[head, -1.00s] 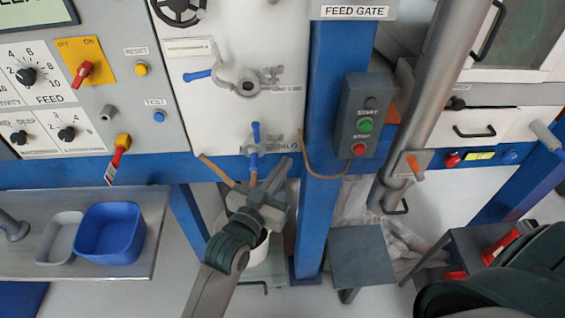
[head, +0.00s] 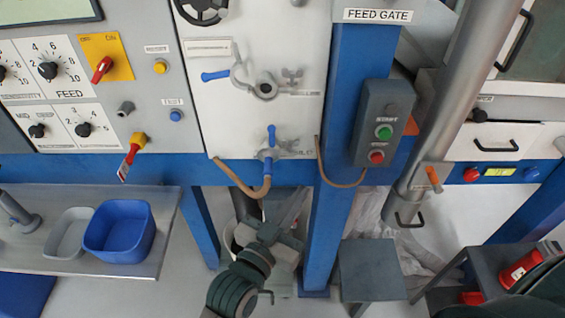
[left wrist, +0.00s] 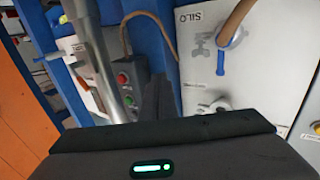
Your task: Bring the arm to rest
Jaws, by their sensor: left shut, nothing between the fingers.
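My left gripper (head: 288,207) is in the lower middle of the head view, below the white panel. Its fingers point up and away, and they are shut with nothing between them. In the left wrist view the dark closed fingers (left wrist: 157,97) stand in front of the white panel's edge and the blue post. My left arm comes up from the bottom edge of the head view. My right gripper is not in view; only a dark part of my right arm shows at the lower right edge.
A blue post (head: 343,130) stands just right of the left gripper, with a start/stop box (head: 384,122) on it. A brown hose (head: 236,184) hangs above the gripper. A blue tub (head: 120,232) sits on the left shelf. A grey stool (head: 371,268) stands to the right.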

